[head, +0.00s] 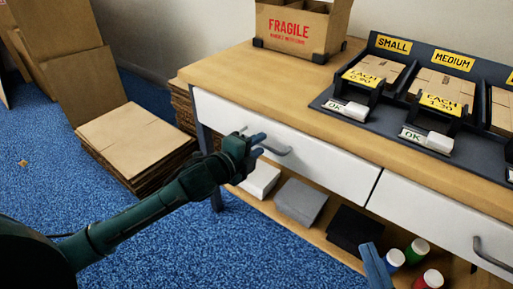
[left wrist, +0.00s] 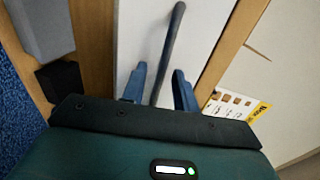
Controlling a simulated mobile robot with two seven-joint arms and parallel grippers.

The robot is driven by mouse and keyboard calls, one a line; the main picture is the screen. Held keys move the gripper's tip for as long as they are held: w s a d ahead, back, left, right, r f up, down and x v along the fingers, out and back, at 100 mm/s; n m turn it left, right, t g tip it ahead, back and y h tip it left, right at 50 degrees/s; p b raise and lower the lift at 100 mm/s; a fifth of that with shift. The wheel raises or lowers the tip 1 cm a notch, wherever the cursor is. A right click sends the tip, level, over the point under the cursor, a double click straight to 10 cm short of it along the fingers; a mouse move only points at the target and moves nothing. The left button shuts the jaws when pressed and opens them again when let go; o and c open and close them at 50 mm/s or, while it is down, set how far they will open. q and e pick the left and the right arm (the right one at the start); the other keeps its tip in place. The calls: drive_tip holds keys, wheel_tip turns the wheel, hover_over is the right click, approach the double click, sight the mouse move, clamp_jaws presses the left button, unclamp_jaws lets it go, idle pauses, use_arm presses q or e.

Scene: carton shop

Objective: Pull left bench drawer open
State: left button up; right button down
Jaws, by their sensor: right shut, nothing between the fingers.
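The left bench drawer (head: 320,160) has a white front and sits flush under the wooden bench top. Its dark bar handle (head: 282,151) also shows in the left wrist view (left wrist: 173,40). My left gripper (head: 261,145) is at the handle's left part. In the left wrist view my left gripper (left wrist: 160,86) is open, with one blue finger on each side of the handle. I cannot tell whether either finger touches it. My right gripper (head: 375,265) shows only as blue fingers at the bottom edge, shut and empty, in front of the lower shelf.
A FRAGILE carton (head: 290,28) and a dark tray of priced cartons (head: 376,116) stand on the bench. The right drawer (head: 430,215) is shut. Bottles (head: 418,246) and stacks (head: 300,200) sit on the lower shelf. Flat cardboard (head: 133,140) lies left; blue carpet is free in front.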

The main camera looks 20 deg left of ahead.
use_arm(q)
drive_tip(key=shift+c, duration=0.4)
clamp_jaws()
